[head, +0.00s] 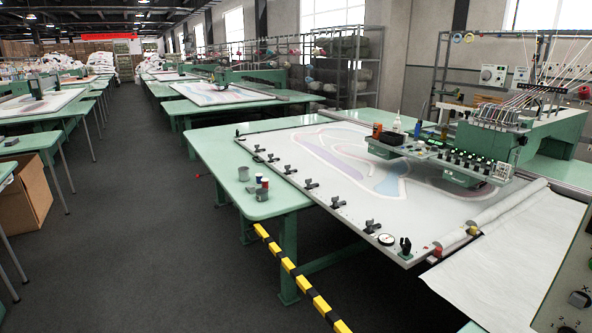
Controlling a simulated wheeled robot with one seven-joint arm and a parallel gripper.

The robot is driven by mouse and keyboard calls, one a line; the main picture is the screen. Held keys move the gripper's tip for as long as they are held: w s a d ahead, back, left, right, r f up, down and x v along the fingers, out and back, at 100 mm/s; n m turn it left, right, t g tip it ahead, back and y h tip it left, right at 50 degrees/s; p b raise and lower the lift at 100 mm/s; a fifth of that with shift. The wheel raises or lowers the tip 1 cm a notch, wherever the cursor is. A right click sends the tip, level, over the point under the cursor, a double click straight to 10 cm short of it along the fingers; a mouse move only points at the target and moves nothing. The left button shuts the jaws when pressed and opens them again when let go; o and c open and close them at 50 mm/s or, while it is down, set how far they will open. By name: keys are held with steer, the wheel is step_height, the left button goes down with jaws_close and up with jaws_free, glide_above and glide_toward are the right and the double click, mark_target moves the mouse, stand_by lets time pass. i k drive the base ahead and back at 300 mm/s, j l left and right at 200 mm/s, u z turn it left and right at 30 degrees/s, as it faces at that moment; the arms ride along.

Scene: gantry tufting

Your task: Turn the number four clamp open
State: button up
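Several small black clamps sit in a row along the near left edge of the white tufting frame (330,215). They include a far clamp (259,149), middle clamps (290,169) and (311,184), and nearer clamps (339,201) and (372,227). A taller black upright piece (405,245) stands at the near corner. No numbers on the clamps are readable, so I cannot tell which is number four, nor whether each is open or shut. My gripper is not in view.
A round gauge (386,239) lies near the frame corner. A green tufting head (490,135) spans the right side. A control panel (570,285) is at lower right.

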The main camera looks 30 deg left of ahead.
mark_target(287, 168)
steer(key=j+u, duration=0.2)
steer(key=i+j+u, duration=0.3)
steer(key=j+u, duration=0.2)
steer(key=j, duration=0.2)
steer(key=i+j+u, duration=0.45)
steer(key=j, duration=0.15)
steer(key=i+j+u, duration=0.7)
steer(key=i, duration=0.55)
steer(key=i+j+u, duration=0.2)
steer(key=i, duration=0.55)
steer(key=i+z, duration=0.2)
steer(key=i, duration=0.55)
steer(key=i+z, duration=0.25)
steer(key=i, duration=0.5)
steer(key=i+z, duration=0.2)
steer(key=z, duration=0.2)
steer(key=i+z, duration=0.35)
steer(key=i+j+z, duration=0.1)
steer(key=z, duration=0.3)
steer(key=i+j+z, duration=0.15)
steer(key=z, duration=0.2)
steer(key=i+z, duration=0.25)
steer(key=z, duration=0.2)
steer(key=i+z, duration=0.25)
steer(key=z, duration=0.25)
steer(key=i+j+z, duration=0.2)
steer(key=z, duration=0.25)
steer(key=i+j+z, duration=0.25)
steer(key=z, duration=0.2)
